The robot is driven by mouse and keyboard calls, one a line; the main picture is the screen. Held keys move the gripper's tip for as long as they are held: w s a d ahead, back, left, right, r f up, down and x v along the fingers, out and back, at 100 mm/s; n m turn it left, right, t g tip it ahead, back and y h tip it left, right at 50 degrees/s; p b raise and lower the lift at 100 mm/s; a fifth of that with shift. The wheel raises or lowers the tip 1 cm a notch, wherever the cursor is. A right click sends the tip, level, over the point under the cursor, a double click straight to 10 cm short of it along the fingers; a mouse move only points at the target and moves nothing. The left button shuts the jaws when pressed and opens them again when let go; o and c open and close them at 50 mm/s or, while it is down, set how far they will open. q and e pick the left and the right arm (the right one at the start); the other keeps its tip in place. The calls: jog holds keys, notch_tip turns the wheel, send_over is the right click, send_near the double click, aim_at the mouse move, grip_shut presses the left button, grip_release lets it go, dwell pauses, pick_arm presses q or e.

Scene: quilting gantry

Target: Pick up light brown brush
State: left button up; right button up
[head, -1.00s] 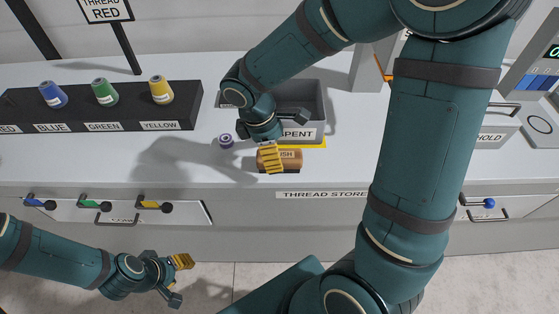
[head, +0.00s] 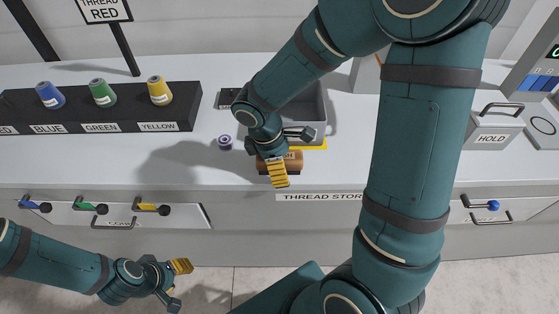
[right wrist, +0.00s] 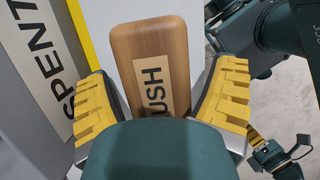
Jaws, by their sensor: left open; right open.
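The light brown brush (head: 294,163) lies on the white counter in front of the grey SPENT bin, partly hidden by my right gripper (head: 283,158). In the right wrist view the brush (right wrist: 150,60) is a wood-toned block with a pale label, its lower part hidden by my gripper's body. My right gripper's yellow-padded fingers are open, one on each side of the brush; I cannot tell whether they touch it. My left gripper (head: 178,280) is open and empty, low at the left in front of the drawers.
The SPENT bin (head: 315,105) stands behind the brush with a yellow strip at its front. A small purple spool (head: 225,142) stands to the left. A dark rack (head: 125,119) holds blue, green and yellow spools. A HOLD box (head: 492,130) stands at right.

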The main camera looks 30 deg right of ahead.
jog(key=shift+f, duration=0.2)
jog(key=c, duration=1.3)
jog(key=shift+r, duration=0.1)
jog(key=shift+r, duration=0.25)
notch_tip(320, 180, up, 10)
jog(key=p, duration=0.3)
